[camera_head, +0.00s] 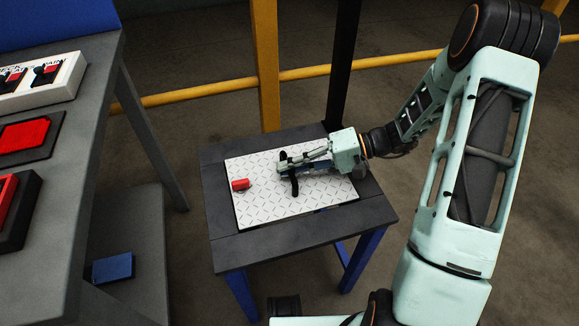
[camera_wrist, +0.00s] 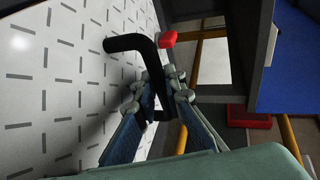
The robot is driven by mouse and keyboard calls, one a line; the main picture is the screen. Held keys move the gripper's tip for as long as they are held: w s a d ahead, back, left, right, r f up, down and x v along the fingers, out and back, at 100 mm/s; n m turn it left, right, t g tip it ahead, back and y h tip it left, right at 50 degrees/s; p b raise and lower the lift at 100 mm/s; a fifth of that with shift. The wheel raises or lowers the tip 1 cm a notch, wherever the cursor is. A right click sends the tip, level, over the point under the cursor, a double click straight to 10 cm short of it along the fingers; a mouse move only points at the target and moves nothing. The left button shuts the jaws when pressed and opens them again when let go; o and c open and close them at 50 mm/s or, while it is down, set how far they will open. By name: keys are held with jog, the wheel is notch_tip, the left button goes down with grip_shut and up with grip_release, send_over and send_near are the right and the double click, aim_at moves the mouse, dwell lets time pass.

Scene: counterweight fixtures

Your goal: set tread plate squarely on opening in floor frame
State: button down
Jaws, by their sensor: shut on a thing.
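The tread plate (camera_head: 262,205) is a white sheet with a dark dash pattern. It lies flat, or nearly so, over the floor frame (camera_head: 275,248), a dark grey top on blue legs. Its edges run roughly along the frame; I cannot tell whether it rests fully on it. A black bar handle (camera_head: 294,184) rises from the plate, and it shows in the wrist view (camera_wrist: 140,43). My gripper (camera_head: 286,166) is shut on this handle, with its fingers around the bar in the wrist view (camera_wrist: 163,90). The opening is mostly hidden under the plate.
A red block (camera_head: 240,185) sits at the plate's left part. A grey bench (camera_head: 85,130) with red-and-black fixtures stands at left, with a blue block (camera_head: 113,268) on a lower shelf. A yellow post (camera_head: 265,60) and rail (camera_head: 200,91) stand behind the frame.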

jog(key=shift+f+b, duration=0.45)
jog(key=shift+b, duration=0.05)
dwell(1.0)
jog(key=c, duration=1.9)
grip_release()
jog(key=shift+c, duration=0.2)
jog(key=shift+d, duration=0.15)
jog(key=v, duration=1.1)
jog(key=shift+d+r, duration=0.2)
jog(key=shift+d, duration=0.1)
